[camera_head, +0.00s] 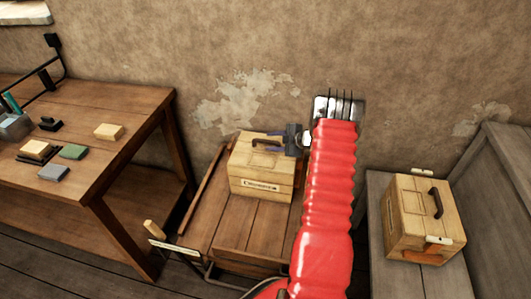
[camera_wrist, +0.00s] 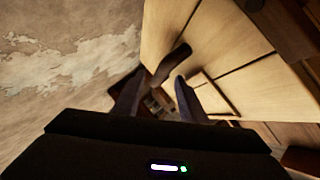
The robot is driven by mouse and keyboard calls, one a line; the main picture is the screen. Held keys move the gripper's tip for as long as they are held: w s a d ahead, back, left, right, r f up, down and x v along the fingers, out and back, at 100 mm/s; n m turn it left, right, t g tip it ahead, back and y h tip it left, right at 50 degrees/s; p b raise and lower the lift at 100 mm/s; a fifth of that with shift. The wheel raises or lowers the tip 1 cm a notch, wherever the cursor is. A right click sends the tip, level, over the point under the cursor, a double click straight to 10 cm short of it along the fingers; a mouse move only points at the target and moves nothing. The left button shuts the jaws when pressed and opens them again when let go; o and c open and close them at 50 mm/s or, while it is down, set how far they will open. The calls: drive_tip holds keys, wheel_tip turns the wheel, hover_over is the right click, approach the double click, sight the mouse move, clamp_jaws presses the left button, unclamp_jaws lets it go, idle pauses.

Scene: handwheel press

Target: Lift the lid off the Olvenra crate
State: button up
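A pale wooden crate (camera_head: 262,178) with a small front label, too small to read surely, stands on a low wooden cart in the head view. Its lid (camera_head: 247,152) is on and carries a dark arched handle (camera_head: 266,142). My gripper (camera_head: 274,142) is at the lid's right side, pointing left at the handle. In the wrist view my gripper (camera_wrist: 160,84) has its two fingers apart. The handle (camera_wrist: 172,63) shows between and just beyond the fingertips, above the pale lid (camera_wrist: 225,45). I cannot tell whether a finger touches the handle.
Another wooden crate (camera_head: 405,222) with a dark handle and pale latches stands on a grey bench (camera_head: 375,190) at right. A workbench (camera_head: 88,100) with several small blocks is at left. The cart (camera_head: 232,232) has bare planks before the crate. A wall stands close behind.

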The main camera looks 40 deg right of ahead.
drive_tip(key=shift+x, duration=0.8)
drive_tip(key=shift+c, duration=0.5)
clamp_jaws()
idle(0.6)
